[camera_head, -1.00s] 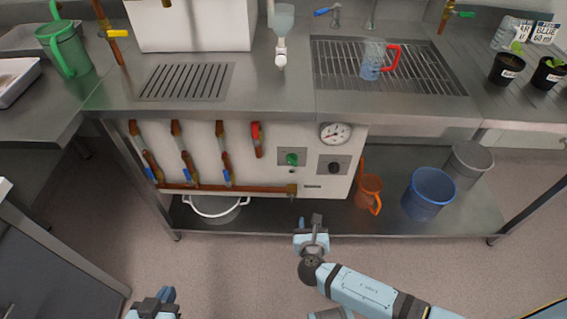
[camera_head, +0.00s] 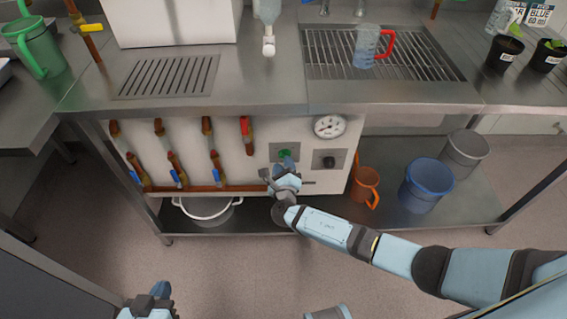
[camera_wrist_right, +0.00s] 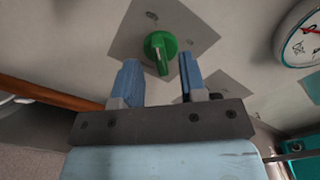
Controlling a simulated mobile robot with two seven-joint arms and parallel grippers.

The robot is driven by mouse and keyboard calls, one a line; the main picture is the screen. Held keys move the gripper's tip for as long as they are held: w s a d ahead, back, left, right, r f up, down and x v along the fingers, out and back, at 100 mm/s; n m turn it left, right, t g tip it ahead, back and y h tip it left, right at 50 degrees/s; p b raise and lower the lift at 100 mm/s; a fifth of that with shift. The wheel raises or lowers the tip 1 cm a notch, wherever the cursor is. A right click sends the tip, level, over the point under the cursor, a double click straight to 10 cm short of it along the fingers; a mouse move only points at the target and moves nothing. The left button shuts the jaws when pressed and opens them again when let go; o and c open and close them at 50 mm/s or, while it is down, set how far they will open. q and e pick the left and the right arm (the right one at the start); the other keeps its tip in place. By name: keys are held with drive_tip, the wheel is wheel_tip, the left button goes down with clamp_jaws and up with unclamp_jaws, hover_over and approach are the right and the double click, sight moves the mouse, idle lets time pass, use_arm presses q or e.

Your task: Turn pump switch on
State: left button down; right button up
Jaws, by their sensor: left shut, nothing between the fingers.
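A green rotary knob (camera_head: 285,154) sits on a grey plate on the front of the white panel under the counter. A black knob (camera_head: 329,162) sits on another plate to its right. I cannot read which one is labelled as the pump switch. My right gripper (camera_head: 280,176) is in front of and just below the green knob. In the right wrist view, the green knob (camera_wrist_right: 160,52) shows between and just beyond the two open blue fingers (camera_wrist_right: 159,70), apart from them, its ridge roughly upright. My left gripper (camera_head: 160,292) is shut and empty, low at the bottom left.
A dial gauge (camera_head: 329,126) is above the black knob. Copper pipes (camera_head: 215,188) with valves run along the panel's left. An orange jug (camera_head: 366,185), a blue bucket (camera_head: 425,186) and a white pot (camera_head: 207,208) stand on the lower shelf (camera_head: 330,206).

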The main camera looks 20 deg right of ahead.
drive_tip(key=shift+x, duration=1.15)
clamp_jaws()
